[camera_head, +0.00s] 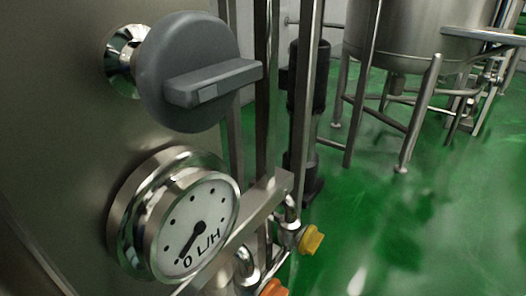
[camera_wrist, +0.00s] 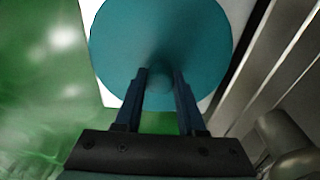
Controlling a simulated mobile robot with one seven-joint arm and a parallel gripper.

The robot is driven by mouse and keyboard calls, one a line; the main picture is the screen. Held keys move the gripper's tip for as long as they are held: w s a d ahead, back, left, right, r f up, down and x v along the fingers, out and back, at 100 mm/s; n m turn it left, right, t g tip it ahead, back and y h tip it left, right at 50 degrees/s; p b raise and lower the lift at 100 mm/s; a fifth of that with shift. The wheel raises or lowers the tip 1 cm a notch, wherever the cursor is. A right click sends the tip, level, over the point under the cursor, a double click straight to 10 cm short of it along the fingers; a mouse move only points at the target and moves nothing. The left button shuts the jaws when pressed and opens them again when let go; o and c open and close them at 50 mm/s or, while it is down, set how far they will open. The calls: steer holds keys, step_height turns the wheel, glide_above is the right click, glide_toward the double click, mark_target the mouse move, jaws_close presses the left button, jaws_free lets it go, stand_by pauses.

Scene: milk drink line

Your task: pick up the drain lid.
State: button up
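The drain lid is most likely the large round teal disc (camera_wrist: 160,25), which fills the upper middle of the wrist view. A small rounded knob (camera_wrist: 159,88) of the same colour shows between the two dark fingers of my gripper (camera_wrist: 160,72). The fingers stand apart, one on each side of the knob, with little or no gap to it. I cannot tell whether they press on it. The disc hides most of a white surface behind it. Neither the disc nor my gripper shows in the head view.
A green floor (camera_wrist: 40,70) lies to the left in the wrist view, with metal bars (camera_wrist: 265,75) at right. The head view shows a steel cabinet with a grey knob (camera_head: 190,70), a dial gauge (camera_head: 200,222), a yellow valve handle (camera_head: 311,239) and a steel tank (camera_head: 410,35).

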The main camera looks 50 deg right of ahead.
jaws_close()
